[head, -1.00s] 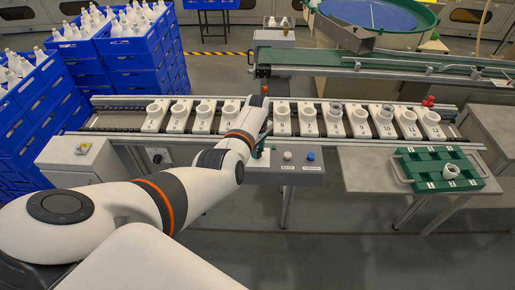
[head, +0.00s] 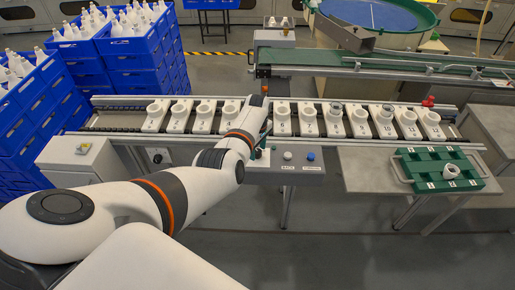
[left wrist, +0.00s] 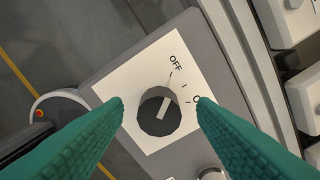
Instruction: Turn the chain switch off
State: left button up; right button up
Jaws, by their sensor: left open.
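The chain switch is a dark round knob (left wrist: 159,112) with a white pointer bar, on a white plate (left wrist: 125,88) in the left wrist view. The plate reads OFF above the knob, and another label to the right is partly hidden by a finger. The pointer leans up and slightly right; I cannot tell exactly which mark it meets. My left gripper (left wrist: 161,103) is open, its green ridged fingers either side of the knob with gaps. In the head view, my left gripper (head: 262,145) is over the control panel (head: 300,169) and hides the switch. My right gripper is not in view.
A white button (head: 287,155) and a blue button (head: 310,156) are right of the gripper. A conveyor (head: 100,119) with several numbered white holders runs behind. A green tray (head: 430,155) is on the right table. Blue crates (head: 135,55) stand at left.

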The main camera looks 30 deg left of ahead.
aim_at(257, 151)
pick_arm(q)
jog(key=shift+r, duration=0.1)
notch_tip(257, 151, up, 12)
dwell(0.5)
